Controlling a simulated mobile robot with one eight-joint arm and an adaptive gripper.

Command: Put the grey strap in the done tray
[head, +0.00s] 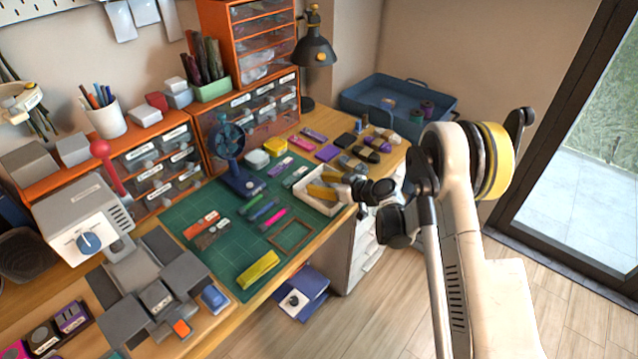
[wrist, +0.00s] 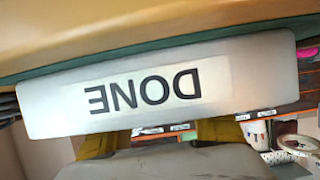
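The done tray is a small white open tray (head: 318,205) at the right edge of the green mat in the head view. Its wall with an upside-down DONE label (wrist: 160,90) fills the middle of the wrist view. My gripper (head: 323,188) is low over the tray, its yellow fingers reaching into or just above it. Yellow finger parts show below the wall in the wrist view, beside a pale grey shape I cannot identify. Whether the fingers hold anything is hidden. A grey labelled piece (head: 295,177) lies on the mat left of the tray; I cannot tell if it is the grey strap.
The green mat (head: 215,270) carries several coloured straps, a wooden frame (head: 290,237) and a blue stand (head: 238,180). Dark and purple rolls (head: 365,152) lie behind the tray. A blue bin (head: 400,100) stands at the back right. Orange drawer units line the wall.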

